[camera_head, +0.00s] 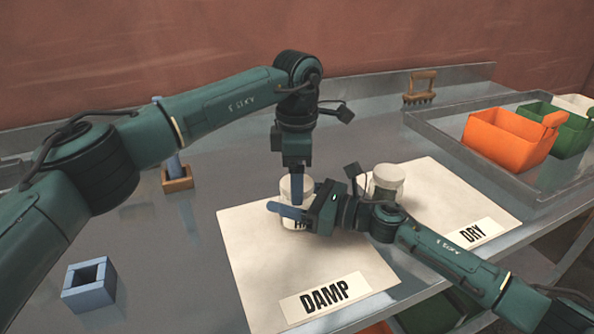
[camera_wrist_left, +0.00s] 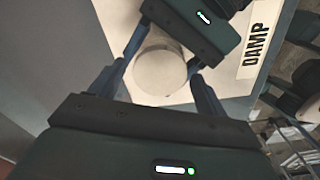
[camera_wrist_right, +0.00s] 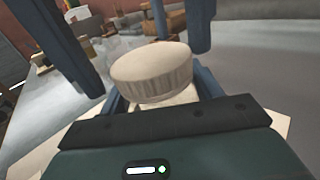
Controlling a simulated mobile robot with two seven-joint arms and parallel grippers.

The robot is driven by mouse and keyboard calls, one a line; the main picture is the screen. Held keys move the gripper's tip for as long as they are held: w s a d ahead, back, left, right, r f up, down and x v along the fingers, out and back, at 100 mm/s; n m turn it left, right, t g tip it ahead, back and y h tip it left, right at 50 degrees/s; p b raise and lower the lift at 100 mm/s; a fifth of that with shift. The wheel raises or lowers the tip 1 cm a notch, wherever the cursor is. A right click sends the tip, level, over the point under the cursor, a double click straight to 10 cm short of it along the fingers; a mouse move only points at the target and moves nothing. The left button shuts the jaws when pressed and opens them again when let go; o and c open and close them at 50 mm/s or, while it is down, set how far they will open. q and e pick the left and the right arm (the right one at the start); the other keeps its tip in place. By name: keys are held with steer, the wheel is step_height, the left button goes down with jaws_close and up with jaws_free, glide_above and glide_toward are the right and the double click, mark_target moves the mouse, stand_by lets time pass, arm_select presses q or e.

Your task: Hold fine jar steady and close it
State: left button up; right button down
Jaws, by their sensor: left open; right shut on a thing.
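The fine jar (camera_head: 287,188) is a white jar standing on the mat marked DAMP; only part of its label shows. Its ribbed, off-white lid (camera_wrist_right: 152,72) sits on top in the right wrist view, and it shows from above in the left wrist view (camera_wrist_left: 163,72). My right gripper (camera_head: 290,212) is shut on the jar body from the side, below the lid. My left gripper (camera_wrist_left: 157,86) points down from above and is open, with one finger on each side of the lid. I cannot tell whether those fingers touch it.
A second lidded jar (camera_head: 388,182) stands behind my right wrist, near the DRY sign (camera_head: 473,233). A grey tray (camera_head: 455,150) at the right holds orange (camera_head: 505,138) and green (camera_head: 568,132) scoop bins. A blue square block (camera_head: 89,285) lies front left. A wooden rake-like tool (camera_head: 419,88) stands at the back.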

arm_select(q)
steer(key=shift+c, duration=0.4)
steer(key=c, duration=0.9)
steer(key=shift+m, duration=0.8)
steer(key=o, duration=1.1)
steer(key=shift+o, duration=0.2)
step_height(320, 180, up, 12)
